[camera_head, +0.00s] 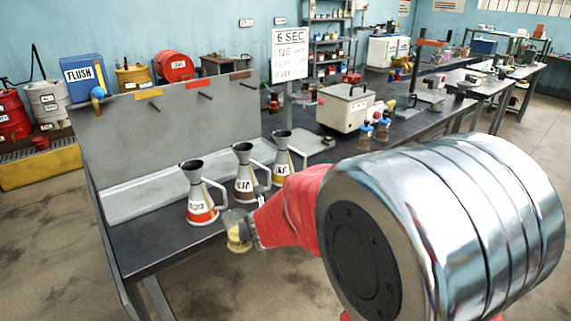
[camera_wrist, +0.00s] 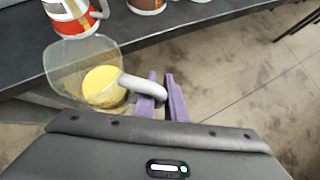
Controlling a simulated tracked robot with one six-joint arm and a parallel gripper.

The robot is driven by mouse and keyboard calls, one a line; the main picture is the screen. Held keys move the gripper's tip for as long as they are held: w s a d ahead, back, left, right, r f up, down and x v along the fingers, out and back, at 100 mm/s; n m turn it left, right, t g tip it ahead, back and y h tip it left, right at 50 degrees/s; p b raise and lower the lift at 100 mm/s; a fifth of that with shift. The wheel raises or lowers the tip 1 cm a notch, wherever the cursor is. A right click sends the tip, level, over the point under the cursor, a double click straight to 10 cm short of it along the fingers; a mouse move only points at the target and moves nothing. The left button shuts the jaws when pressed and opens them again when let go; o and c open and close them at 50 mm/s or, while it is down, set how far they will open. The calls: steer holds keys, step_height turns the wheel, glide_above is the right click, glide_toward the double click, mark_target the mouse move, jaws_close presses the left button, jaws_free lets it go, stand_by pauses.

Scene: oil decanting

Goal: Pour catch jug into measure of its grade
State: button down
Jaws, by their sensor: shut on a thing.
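A clear catch jug (camera_wrist: 62,70) holds yellow liquid (camera_wrist: 101,86). It also shows in the head view (camera_head: 238,229), just off the bench's front edge. My gripper (camera_wrist: 160,92) is shut on the jug's pale handle; in the head view my gripper (camera_head: 259,232) is partly hidden by the jug and my arm. Three cone-topped metal measures with handles stand on the bench: the left measure (camera_head: 200,197) has an orange-red band, the middle measure (camera_head: 244,179) a brownish band, and the right measure (camera_head: 283,160) an orange-looking band. Their labels are too small to read surely.
The dark bench (camera_head: 150,245) has a grey back panel (camera_head: 130,140) with yellow, red and brown tags and small spouts. A sign (camera_head: 290,54) reading "6 SEC" stands behind. A beige box (camera_head: 345,108) and small jars sit farther right. Bench front left is clear.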

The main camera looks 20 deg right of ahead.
steer(key=shift+w+r, duration=0.15)
steer(key=w+a+r, duration=0.5)
steer(key=w+r, duration=0.2)
steer(key=r, duration=0.3)
steer(key=shift+a+r, duration=0.3)
steer(key=shift+a, duration=0.1)
steer(key=shift+a, duration=0.1)
stand_by(0.6)
